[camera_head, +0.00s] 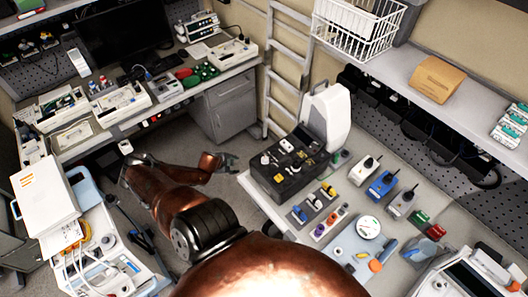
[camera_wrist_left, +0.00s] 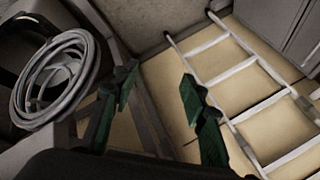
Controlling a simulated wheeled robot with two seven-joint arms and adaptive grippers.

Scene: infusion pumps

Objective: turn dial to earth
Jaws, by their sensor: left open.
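No dial with a readable earth mark can be made out in either view. Small knobs or parts sit in an open black case (camera_head: 275,181) on the right-hand bench, too small to identify. A round white disc (camera_head: 368,227) lies further along that bench; I cannot tell whether it is a dial. My left gripper (camera_head: 229,162) is over the floor gap, left of the black case and apart from it. In the left wrist view, its green fingers (camera_wrist_left: 158,78) are spread with nothing between them. My right gripper is not in view.
A ladder (camera_head: 286,75) leans behind the gap between benches; it also shows in the left wrist view (camera_wrist_left: 228,85). A coiled grey hose (camera_wrist_left: 55,80) is at that view's left. A cabled trolley device (camera_head: 100,250) stands at left. Several small tools and boxes crowd the right-hand bench.

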